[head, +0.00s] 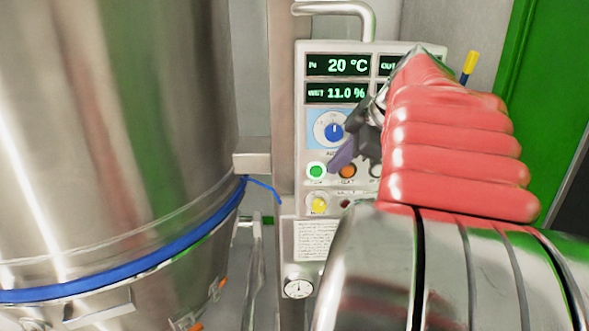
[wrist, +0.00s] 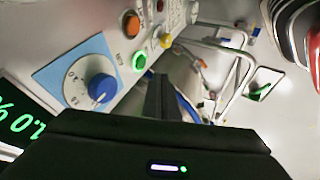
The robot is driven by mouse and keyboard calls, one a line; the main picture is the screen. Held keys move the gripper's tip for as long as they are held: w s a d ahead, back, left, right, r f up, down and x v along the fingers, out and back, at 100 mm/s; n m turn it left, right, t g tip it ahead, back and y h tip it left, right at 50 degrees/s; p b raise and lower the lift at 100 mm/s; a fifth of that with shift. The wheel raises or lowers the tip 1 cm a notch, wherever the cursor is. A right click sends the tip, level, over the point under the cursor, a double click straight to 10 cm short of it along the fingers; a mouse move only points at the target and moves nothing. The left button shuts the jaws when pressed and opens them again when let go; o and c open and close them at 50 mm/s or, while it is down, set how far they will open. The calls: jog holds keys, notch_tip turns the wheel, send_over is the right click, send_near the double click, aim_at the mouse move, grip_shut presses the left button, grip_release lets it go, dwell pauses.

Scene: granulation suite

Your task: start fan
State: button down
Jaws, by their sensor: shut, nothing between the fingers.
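A pale control panel (head: 299,120) stands in the middle of the head view. Its round green button (head: 316,171) sits low on the left of the panel, and the same green button shows with a bright ring in the wrist view (wrist: 139,61). My gripper (head: 338,160) is shut and empty, its dark fingertips just right of and above the green button. In the wrist view my narrow fingers (wrist: 160,85) point toward the panel, below and right of the green button. I cannot tell whether they touch it. My red-sleeved arm hides the panel's right side.
A blue knob (head: 334,131) sits above the green button, an orange button (head: 347,171) right of it, and a yellow one (head: 319,204) below. Displays read 20 °C and 11.0 %. A large steel vessel (head: 110,120) fills the left. A gauge (head: 298,286) is below.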

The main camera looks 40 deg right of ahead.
jog(key=v, duration=0.4)
dwell(0.7)
